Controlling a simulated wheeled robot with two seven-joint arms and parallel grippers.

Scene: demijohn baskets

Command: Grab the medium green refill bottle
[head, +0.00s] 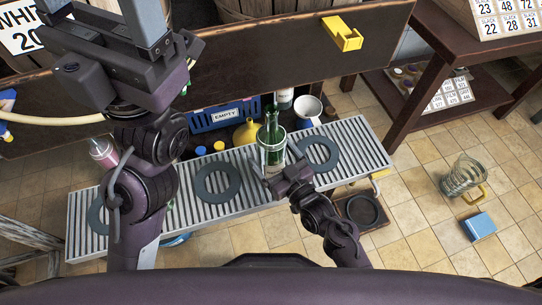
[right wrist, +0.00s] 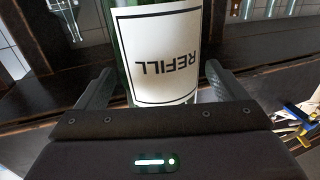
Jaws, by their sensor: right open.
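The green refill bottle (head: 271,130) stands upright on the slatted rack (head: 358,134), between two dark rings. Its white label reads REFILL, upside down in the right wrist view (right wrist: 158,55). My right gripper (head: 273,171) is low at the bottle's near side. In the right wrist view its open fingers (right wrist: 160,88) stand on either side of the bottle, with gaps showing. My left gripper (head: 100,22) is raised at the upper left, far from the bottle. Its tips are cut off by the frame's top edge, so its opening is unclear.
Dark rings (head: 217,182) lie on the rack. Behind it are a blue crate marked EMPTY (head: 204,121), a yellow funnel (head: 246,131), another labelled bottle (head: 285,98) and a white funnel (head: 308,108).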

